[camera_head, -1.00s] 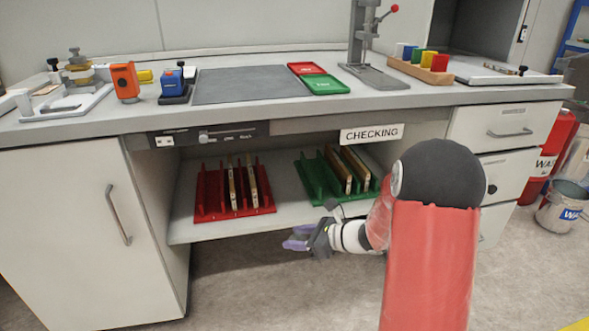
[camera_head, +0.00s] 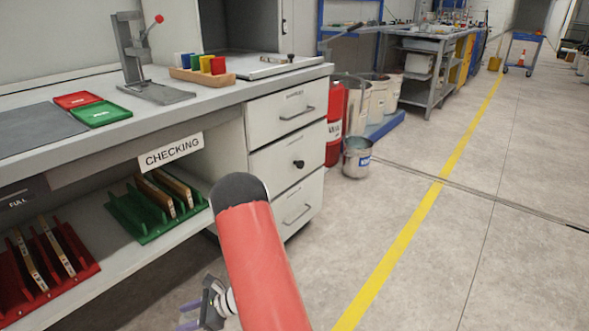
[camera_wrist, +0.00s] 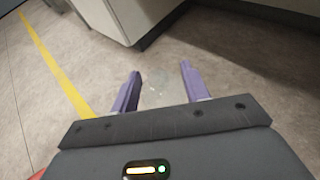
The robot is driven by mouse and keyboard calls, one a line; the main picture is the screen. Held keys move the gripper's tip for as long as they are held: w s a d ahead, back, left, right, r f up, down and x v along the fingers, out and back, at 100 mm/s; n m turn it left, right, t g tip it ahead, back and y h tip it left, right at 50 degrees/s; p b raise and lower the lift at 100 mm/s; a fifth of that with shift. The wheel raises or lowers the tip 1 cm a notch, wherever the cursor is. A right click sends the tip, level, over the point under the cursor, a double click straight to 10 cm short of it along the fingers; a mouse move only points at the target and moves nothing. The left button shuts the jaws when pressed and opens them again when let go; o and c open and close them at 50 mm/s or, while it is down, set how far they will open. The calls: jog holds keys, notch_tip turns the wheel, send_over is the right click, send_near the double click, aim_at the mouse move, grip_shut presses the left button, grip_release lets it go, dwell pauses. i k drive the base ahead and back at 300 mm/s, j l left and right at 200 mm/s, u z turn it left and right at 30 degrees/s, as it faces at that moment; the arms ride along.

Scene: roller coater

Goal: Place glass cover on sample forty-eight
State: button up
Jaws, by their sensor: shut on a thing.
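My gripper (camera_head: 188,316) is low at the bottom of the head view, in front of the bench's lower shelf. In the wrist view its two purple fingers (camera_wrist: 160,78) stand apart, with a faint, nearly invisible clear patch between them, which I take to be the glass cover (camera_wrist: 154,80). Its edges cannot be made out. Sample panels stand in a green rack (camera_head: 139,222) and a red rack (camera_head: 83,263) on the shelf. Their labels are too small to read, so I cannot tell which one is sample forty-eight.
The bench top holds red and green trays (camera_head: 103,115), a press stand (camera_head: 133,60) and a wooden block with coloured pieces (camera_head: 203,76). Drawers (camera_head: 288,160), a red extinguisher (camera_head: 335,130) and a bucket (camera_head: 357,160) stand to the right.

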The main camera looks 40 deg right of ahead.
aim_at(276, 57)
jog(key=i+l+z, duration=0.15)
jog(key=l, duration=0.25)
jog(key=l+z, duration=0.2)
jog(key=l, duration=0.2)
jog(key=i+l+z, duration=0.15)
jog(key=l, duration=0.2)
jog(key=i+l+z, duration=0.35)
jog(key=l, duration=0.3)
jog(key=i, duration=0.05)
